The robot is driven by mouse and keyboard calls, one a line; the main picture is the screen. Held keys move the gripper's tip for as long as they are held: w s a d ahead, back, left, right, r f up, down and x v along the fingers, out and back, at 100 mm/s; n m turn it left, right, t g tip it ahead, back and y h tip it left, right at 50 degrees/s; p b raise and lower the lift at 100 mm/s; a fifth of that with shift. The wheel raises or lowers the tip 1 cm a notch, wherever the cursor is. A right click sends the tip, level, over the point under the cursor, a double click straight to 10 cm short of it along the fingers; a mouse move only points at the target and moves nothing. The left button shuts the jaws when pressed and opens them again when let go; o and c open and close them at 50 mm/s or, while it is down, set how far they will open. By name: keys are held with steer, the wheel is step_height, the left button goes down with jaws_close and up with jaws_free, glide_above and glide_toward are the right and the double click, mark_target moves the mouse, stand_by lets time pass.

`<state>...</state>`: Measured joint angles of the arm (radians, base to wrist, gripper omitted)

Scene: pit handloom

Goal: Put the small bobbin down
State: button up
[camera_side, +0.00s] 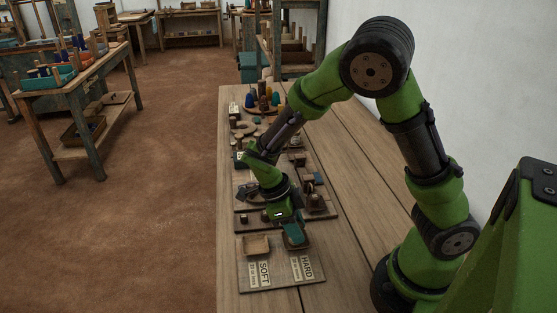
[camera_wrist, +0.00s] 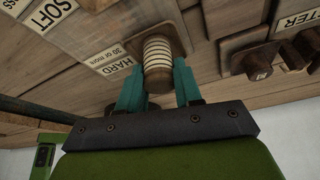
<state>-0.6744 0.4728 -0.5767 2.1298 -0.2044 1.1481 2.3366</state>
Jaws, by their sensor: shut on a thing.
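My gripper (camera_wrist: 158,84) has teal fingers shut on the small bobbin (camera_wrist: 157,56), which is wound with cream thread in ridges and has brown wooden ends. In the side view my gripper (camera_side: 293,234) points down over the right-hand small wooden tray, by the HARD label (camera_side: 307,267). In the wrist view the bobbin overlaps this tray (camera_wrist: 180,34). I cannot tell whether the bobbin touches the tray. The bobbin is hidden behind the fingers in the side view.
An empty-looking wooden tray (camera_side: 256,245) stands to the left, by the SOFT label (camera_side: 264,273). Boards with blocks and small parts lie farther back on the bench. Another tray with a dark knob (camera_wrist: 257,66) shows at right in the wrist view. Bare bench (camera_side: 345,215) lies right.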

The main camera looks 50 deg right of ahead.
steer(key=shift+f, duration=0.1)
steer(key=o, duration=1)
steer(key=v, duration=1.1)
step_height(320, 180, up, 6)
steer(key=n+t+y, duration=0.4)
steer(key=n, duration=0.7)
glide_above(289, 244)
steer(key=s+r+n+t, duration=0.1)
steer(key=n+t, duration=0.1)
steer(key=n, duration=0.3)
steer(key=s+r+n+t, duration=0.2)
steer(key=n, duration=0.3)
steer(key=s+r+n+t, duration=0.1)
steer(key=r+n+t, duration=0.1)
steer(key=n, duration=0.3)
steer(key=shift+s+d+t, duration=0.2)
steer(key=shift+s+t, duration=0.15)
steer(key=shift+t, duration=0.25)
